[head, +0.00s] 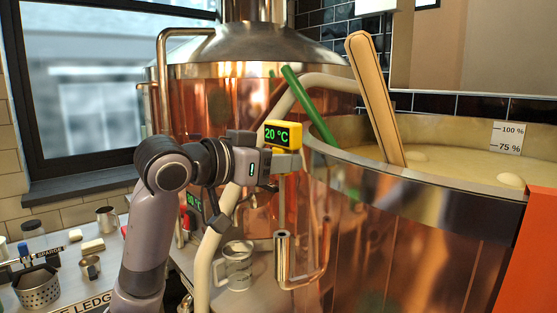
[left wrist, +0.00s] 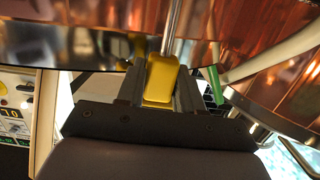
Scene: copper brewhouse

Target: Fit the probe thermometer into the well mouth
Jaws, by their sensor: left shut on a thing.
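The probe thermometer (head: 283,134) has a yellow head with a green "20 °C" display and a thin metal stem hanging down, roughly upright. My left gripper (head: 286,160) is shut on its head. In the left wrist view the yellow head (left wrist: 161,80) sits between the fingers of the left gripper (left wrist: 160,92). The well mouth (head: 282,236) is the open top of an upright metal tube beside the copper vessel. The stem is above the mouth in the head view; I cannot tell whether its tip is inside. My right gripper is not in view.
The large open copper tun (head: 405,245) stands to the right, with a wooden paddle (head: 374,100) and green rod (head: 307,105) in it. A pale hose (head: 204,265) runs close by my left arm.

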